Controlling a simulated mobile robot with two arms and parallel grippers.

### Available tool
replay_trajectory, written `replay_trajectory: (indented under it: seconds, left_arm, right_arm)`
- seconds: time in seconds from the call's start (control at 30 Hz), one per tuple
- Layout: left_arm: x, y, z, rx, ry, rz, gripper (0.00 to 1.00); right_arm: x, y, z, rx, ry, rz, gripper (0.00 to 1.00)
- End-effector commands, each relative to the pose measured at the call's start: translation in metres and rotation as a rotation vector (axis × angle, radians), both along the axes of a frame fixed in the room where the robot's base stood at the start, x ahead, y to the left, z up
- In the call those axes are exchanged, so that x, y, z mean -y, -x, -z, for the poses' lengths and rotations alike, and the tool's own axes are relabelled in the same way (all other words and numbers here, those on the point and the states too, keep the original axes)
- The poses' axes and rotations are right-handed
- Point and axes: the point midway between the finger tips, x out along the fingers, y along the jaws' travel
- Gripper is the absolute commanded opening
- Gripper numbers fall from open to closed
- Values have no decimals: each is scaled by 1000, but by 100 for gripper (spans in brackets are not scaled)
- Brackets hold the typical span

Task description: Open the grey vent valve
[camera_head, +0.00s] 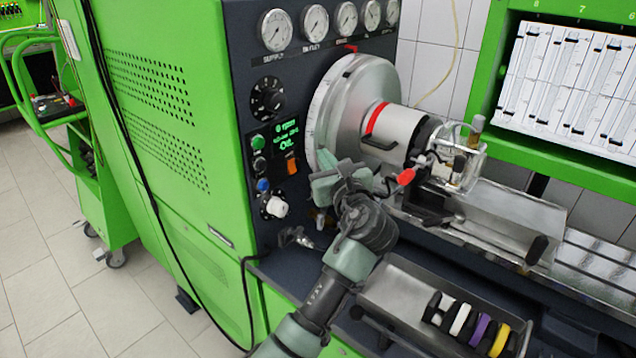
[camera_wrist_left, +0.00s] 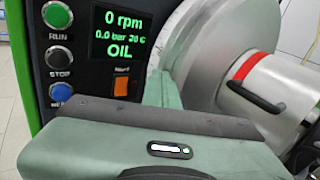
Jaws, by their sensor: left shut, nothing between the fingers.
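My left gripper (camera_head: 326,162) is shut and empty. I cannot tell for sure which part is the grey vent valve. A pale grey-white knob (camera_head: 276,206) sits low on the panel, left of and below the gripper. A small silver fitting (camera_head: 298,237) is beneath that knob. The gripper appears apart from both. My right gripper is not in view.
The panel carries gauges (camera_head: 315,22), a black dial (camera_head: 267,98), coloured buttons and an orange switch (camera_wrist_left: 122,82); the display reads 0 rpm. A red-tipped part (camera_head: 405,176) is right of the gripper. A metal tray (camera_head: 400,295) with coloured rings lies at front right.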

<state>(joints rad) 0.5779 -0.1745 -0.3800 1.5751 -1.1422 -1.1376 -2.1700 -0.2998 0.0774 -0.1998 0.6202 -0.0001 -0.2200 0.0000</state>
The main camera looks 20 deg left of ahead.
Motion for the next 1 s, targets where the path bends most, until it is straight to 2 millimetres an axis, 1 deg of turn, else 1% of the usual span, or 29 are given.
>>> replay_trajectory:
  seconds: [0.03,0.17,0.37,0.47,0.5,0.57,0.6,0.67,0.7,0.87,0.9,0.97,1.0]
  left_arm:
    - [0,0,9,19,59,12,0]
    - [1,-2,36,107,311,60,0]
    - [6,-1,82,267,823,109,0]
    - [8,2,105,359,1137,111,0]
    - [10,5,114,399,1276,105,0]
    - [11,8,128,459,1493,89,0]
    - [11,11,136,501,1642,73,0]
    - [11,16,147,563,1864,39,0]
    - [11,20,154,606,2011,13,0]
    - [8,36,174,768,2588,-138,0]
    - [6,40,178,808,2729,-186,0]
    - [2,48,184,868,2945,-270,0]
    - [-1,53,186,-856,-2906,314,0]
  right_arm:
    - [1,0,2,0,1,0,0]
    - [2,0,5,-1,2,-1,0]
    - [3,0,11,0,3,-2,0]
    - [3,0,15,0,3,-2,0]
    - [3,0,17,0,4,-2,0]
    - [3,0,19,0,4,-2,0]
    - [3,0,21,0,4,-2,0]
    - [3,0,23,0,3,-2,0]
    - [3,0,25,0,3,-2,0]
    - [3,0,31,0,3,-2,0]
    - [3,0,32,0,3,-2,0]
    - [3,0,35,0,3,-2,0]
    - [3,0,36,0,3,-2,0]
